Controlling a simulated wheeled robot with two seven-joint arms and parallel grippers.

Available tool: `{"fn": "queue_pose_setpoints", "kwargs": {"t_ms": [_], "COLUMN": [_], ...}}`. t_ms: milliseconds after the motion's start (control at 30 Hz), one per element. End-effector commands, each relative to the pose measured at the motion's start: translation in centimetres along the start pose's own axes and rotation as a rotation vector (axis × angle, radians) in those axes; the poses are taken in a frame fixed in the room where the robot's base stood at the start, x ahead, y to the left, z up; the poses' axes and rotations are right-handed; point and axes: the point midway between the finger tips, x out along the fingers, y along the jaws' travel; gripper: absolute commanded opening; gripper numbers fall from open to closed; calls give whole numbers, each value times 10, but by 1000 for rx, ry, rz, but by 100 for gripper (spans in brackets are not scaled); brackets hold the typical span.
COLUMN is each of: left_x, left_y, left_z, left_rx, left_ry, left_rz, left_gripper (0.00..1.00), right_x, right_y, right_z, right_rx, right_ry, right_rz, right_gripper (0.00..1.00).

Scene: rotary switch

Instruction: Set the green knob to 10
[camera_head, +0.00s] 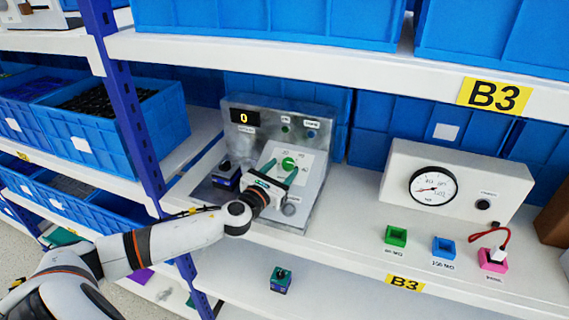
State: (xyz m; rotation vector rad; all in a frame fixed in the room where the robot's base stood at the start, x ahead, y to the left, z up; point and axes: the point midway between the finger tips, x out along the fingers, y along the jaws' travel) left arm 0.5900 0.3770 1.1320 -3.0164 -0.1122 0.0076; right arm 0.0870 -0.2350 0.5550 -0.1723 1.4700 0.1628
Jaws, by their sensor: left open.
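The green knob (289,162) sits on the white dial plate of a grey metal control box (312,190) on the middle shelf. The box's small display (243,118) reads 0. My left gripper (282,169) reaches in from the lower left with its jaws apart, one finger on each side near the knob. I cannot tell whether the fingers touch the knob. The gripper and wrist cover the lower part of the dial plate, and the scale numbers are too small to read. My right gripper is not in view.
A white gauge box (455,165) stands to the right, with green (396,236), blue (445,247) and pink (493,259) small holders in front. A blue shelf post (130,110) stands left of the control box. A shelf with blue bins hangs above.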

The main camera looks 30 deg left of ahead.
Motion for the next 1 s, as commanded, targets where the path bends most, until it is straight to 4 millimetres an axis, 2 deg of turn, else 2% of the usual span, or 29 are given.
{"fn": "queue_pose_setpoints", "kwargs": {"t_ms": [200,500,800,1000], "left_x": [18,20,20,20], "left_y": [0,0,0,0], "left_z": [0,1,0,0], "left_rx": [0,1,1,-1], "left_ry": [0,-1,-1,-1], "left_rz": [1,1,1,-3], "left_gripper": [53,53,9,9], "right_x": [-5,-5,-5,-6], "right_y": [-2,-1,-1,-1], "right_z": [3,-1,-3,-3], "right_rx": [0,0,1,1], "right_ry": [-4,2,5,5], "right_rz": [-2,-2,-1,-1], "right_gripper": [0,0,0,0]}}
